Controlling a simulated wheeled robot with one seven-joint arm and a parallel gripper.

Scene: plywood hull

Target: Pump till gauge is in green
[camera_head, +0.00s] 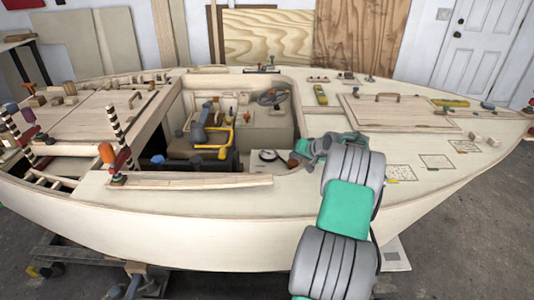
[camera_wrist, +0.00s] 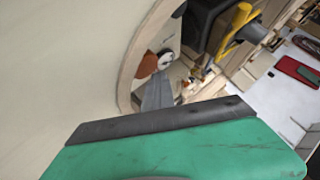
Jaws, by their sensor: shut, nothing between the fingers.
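My gripper is shut and empty.
A raised wooden rail (camera_head: 190,181) runs along the near cockpit edge. A hatch with a handle (camera_head: 395,112) lies at right. The near deck below the dial is mostly clear.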

